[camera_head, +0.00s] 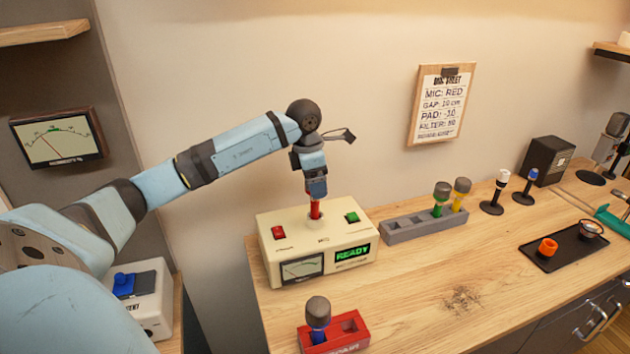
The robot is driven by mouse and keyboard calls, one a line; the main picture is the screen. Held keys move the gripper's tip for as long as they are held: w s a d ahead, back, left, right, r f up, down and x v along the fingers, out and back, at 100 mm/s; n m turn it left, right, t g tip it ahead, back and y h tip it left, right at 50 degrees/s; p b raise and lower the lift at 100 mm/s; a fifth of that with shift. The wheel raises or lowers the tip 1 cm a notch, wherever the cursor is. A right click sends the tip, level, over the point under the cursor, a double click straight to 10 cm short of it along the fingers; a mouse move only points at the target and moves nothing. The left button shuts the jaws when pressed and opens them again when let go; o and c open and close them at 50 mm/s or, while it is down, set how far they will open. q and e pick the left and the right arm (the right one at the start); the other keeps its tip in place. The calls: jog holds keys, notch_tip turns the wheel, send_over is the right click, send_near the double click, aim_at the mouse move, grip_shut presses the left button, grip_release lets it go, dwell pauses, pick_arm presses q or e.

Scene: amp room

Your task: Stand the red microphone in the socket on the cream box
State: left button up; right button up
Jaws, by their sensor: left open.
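The cream box (298,238) stands on the wooden bench and has a red button, a green button, a meter and a lit display reading READY. The red microphone (315,210) is upright at the socket on top of the box. Only its red handle shows clearly, and its upper part is hidden by my gripper. Whether its foot is fully seated I cannot tell. My left gripper (316,192) points down from above, open around the upper part of the microphone. My right gripper is not in view.
A grey holder (402,231) with green and yellow microphones stands right of the box. A red holder (352,343) with a blue microphone (318,318) is in front. A black tray (545,258) lies further right. The bench (440,285) between is mostly clear.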

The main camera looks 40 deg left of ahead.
pick_arm(q)
notch_tip(320, 180, up, 14)
jog(key=s+a+b, duration=0.1)
jog(key=shift+s+f, duration=0.2)
jog(key=shift+s, duration=0.15)
jog(key=shift+a, duration=0.1)
dwell(0.3)
